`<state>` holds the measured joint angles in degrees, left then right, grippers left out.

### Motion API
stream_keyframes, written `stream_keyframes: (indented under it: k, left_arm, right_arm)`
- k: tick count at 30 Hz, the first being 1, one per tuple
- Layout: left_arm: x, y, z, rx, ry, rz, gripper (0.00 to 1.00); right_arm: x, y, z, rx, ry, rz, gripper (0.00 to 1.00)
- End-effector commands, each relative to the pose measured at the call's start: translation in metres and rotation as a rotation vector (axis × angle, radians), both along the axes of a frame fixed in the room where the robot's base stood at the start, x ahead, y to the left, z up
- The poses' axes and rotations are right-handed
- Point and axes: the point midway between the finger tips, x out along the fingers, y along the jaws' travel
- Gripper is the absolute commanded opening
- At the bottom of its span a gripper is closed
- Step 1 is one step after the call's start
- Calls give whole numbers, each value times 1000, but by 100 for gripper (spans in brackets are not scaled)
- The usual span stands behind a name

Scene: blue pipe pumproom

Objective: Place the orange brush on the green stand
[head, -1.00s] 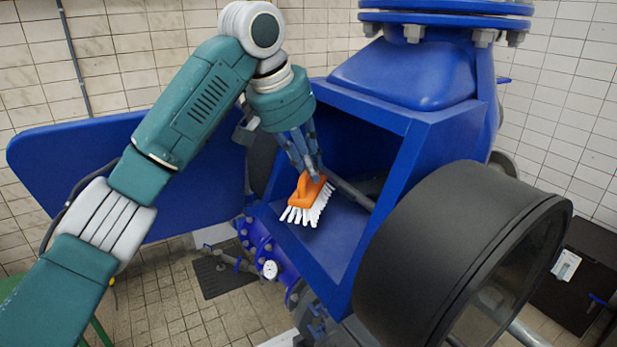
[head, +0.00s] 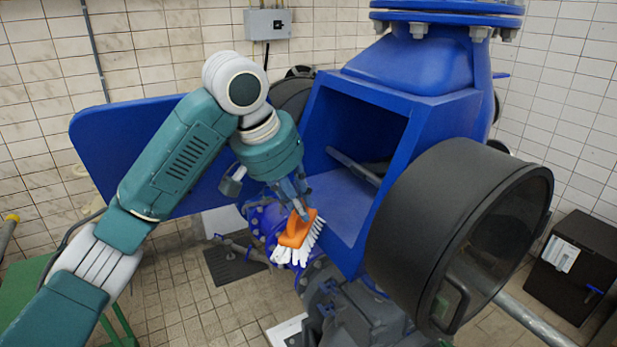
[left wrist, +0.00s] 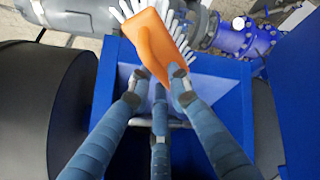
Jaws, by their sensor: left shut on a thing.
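The orange brush (head: 297,232) has white bristles and hangs in front of the lower left edge of the open blue housing, bristles facing down and right. My left gripper (head: 298,208) is shut on its orange handle. In the left wrist view the fingers of my left gripper (left wrist: 160,82) close around the narrow end of the orange brush (left wrist: 155,45), over the blue housing. A green stand (head: 25,292) shows in part at the left edge, behind my left arm, with green legs lower down. My right gripper is not in view.
The blue housing (head: 345,215) has a bar across its opening. A blue door panel (head: 100,150) is behind my left arm. A big black round cover (head: 415,235) stands to the right. Pipes and flanges lie below the brush. Tiled floor shows at the lower left.

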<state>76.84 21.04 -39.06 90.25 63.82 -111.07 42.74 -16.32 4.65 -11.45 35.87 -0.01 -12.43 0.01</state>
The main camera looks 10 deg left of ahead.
Motion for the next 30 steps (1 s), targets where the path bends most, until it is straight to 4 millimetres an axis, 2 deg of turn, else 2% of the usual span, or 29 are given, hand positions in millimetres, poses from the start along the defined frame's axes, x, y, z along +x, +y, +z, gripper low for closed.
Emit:
stream_keyframes:
  k: [5,9,12,18,30]
  left_arm:
    - [-39,22,-59,4,6,21,0]
    - [-87,49,-127,7,9,51,0]
    - [-115,63,-167,7,9,66,0]
    - [-146,79,-214,3,4,86,0]
    - [-184,99,-271,2,4,107,0]
  right_arm:
    - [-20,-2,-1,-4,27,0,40]
    - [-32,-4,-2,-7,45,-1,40]
    - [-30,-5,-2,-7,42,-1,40]
    - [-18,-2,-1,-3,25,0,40]
    - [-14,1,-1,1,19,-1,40]
